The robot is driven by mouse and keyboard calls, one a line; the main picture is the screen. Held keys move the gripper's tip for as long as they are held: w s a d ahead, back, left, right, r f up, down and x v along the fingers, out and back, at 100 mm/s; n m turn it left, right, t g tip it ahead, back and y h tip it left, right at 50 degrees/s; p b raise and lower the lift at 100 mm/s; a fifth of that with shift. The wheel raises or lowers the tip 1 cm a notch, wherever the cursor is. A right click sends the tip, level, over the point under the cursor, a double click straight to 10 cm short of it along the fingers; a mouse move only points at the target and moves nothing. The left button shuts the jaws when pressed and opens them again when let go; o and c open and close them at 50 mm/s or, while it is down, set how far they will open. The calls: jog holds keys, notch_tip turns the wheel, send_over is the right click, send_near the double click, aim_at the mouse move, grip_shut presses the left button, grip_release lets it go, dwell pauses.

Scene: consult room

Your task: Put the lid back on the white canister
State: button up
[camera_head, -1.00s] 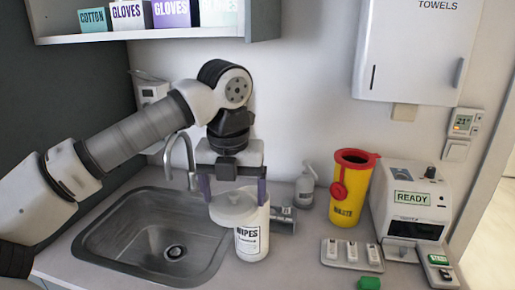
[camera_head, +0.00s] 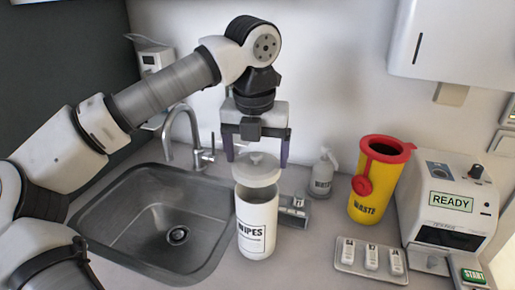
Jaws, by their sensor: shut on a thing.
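The white canister (camera_head: 257,228), labelled "WIPES", stands upright on the counter just right of the sink. Its round white lid (camera_head: 258,172), with a small knob on top, is over the canister's mouth.
The sink (camera_head: 150,225) and its tap (camera_head: 185,135) are left of the canister. A small grey holder (camera_head: 294,212), a pump bottle (camera_head: 322,175) and a yellow waste bin (camera_head: 374,185) are to the right. A tray (camera_head: 370,258) and the "READY" machine (camera_head: 450,205) stand further right.

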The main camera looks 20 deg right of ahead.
jog(key=shift+w+f+b, duration=0.1)
jog(key=shift+f+b, duration=1.75)
jog(key=shift+f, duration=1)
jog(key=shift+w+d, duration=0.1)
jog(key=shift+f+b, duration=0.15)
jog(key=shift+b, duration=0.4)
dwell(0.3)
jog(key=o, duration=0.8)
jog(key=shift+r+p, duration=2.4)
jog(key=shift+r, duration=1.15)
